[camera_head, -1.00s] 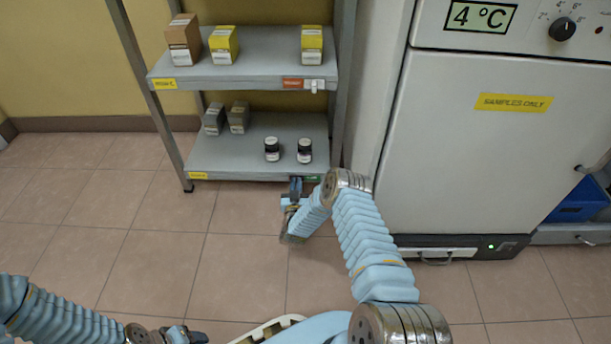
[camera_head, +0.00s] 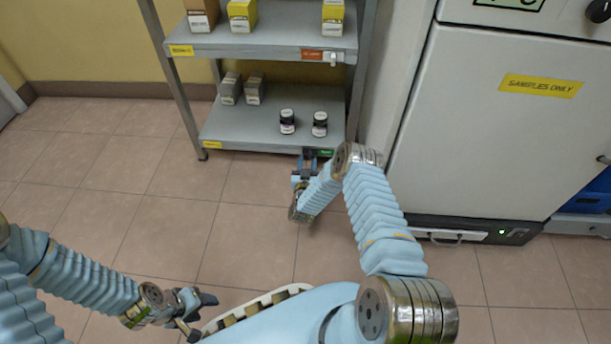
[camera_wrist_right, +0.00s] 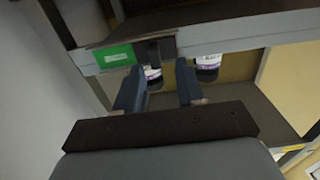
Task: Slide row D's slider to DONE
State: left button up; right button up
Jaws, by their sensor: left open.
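The lower shelf's front edge (camera_head: 255,147) carries a small green label (camera_head: 326,153) at its right end; in the right wrist view the green label (camera_wrist_right: 116,56) sits left of a dark slider piece (camera_wrist_right: 155,52). The label's text is too small to read. My right gripper (camera_head: 308,160) is at that edge. In the right wrist view its two fingers (camera_wrist_right: 159,78) are apart, pointing at the dark piece, with no clear contact visible. My left gripper (camera_head: 200,312) is open and empty, low in the head view, away from the shelf.
Two dark jars (camera_head: 303,124) and two grey boxes (camera_head: 242,90) stand on the lower shelf. The upper shelf edge has an orange label (camera_head: 314,55) with a white tab (camera_head: 334,58). A white fridge (camera_head: 500,130) stands to the right. The floor (camera_head: 250,225) in front is clear.

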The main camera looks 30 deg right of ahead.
jog(key=p+v, duration=0.2)
jog(key=v, duration=1)
jog(key=shift+a, duration=0.1)
jog(key=s+a+n+g+y, duration=0.3)
jog(key=a+g+y, duration=0.3)
jog(key=a+y, duration=0.3)
jog(key=s+a+r+g+y, duration=0.1)
jog(key=s+a+r+g, duration=0.15)
jog(key=s, duration=0.35)
jog(key=s+a+r+n+g+y, duration=0.1)
jog(key=s+a+g+y, duration=0.15)
jog(key=s, duration=0.35)
jog(key=s+a+r+g+y, duration=0.1)
jog(key=s+g, duration=0.2)
jog(key=s, duration=0.3)
notch_tip(320, 180, up, 13)
jog(key=s+a+p, duration=0.1)
jog(key=s+p, duration=0.1)
jog(key=p, duration=1)
jog(key=shift+f+g, duration=0.25)
jog(key=shift+g, duration=0.05)
